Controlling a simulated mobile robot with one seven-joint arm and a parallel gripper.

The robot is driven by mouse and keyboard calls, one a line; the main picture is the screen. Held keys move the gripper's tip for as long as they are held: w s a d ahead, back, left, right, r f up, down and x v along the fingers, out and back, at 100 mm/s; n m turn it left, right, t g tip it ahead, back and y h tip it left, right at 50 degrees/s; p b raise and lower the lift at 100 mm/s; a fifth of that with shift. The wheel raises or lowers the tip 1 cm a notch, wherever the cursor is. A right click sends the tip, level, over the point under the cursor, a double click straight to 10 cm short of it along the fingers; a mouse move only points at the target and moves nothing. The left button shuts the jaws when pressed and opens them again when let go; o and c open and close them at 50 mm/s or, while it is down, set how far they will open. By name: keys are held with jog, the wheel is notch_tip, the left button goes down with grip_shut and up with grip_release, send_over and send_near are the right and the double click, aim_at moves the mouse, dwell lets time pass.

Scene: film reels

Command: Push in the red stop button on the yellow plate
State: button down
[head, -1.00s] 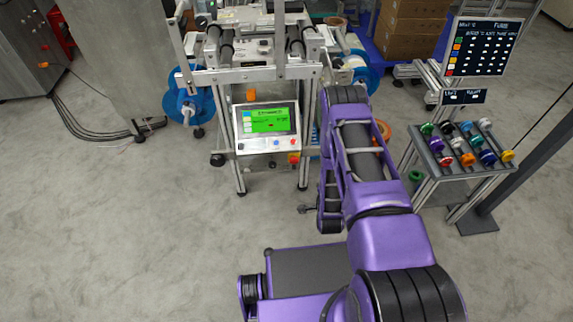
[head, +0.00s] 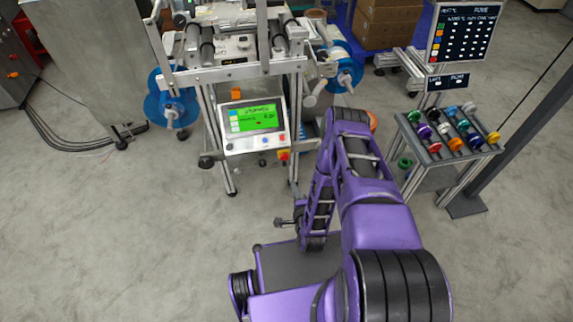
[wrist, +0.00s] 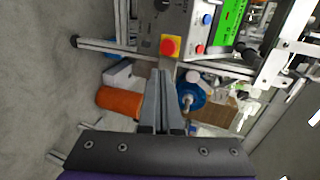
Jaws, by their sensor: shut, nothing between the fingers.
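In the head view the red button (head: 283,153) and yellow plate (head: 284,159) are small, at the panel's lower right corner. My gripper (wrist: 161,72) is shut and empty. In the wrist view its fingertips appear just below the yellow plate, with no contact visible.
The panel also has a green screen (head: 252,117), a blue button (wrist: 207,19) and another red button (wrist: 200,49). An orange spool (wrist: 119,102) and a blue reel (wrist: 190,92) lie beyond my fingers. A spool rack (head: 450,135) stands at right. The floor before the machine is clear.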

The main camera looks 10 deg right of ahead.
jog(key=b, duration=0.2)
send_near(285, 159)
jog(key=x, duration=0.5)
jog(key=shift+x, duration=0.75)
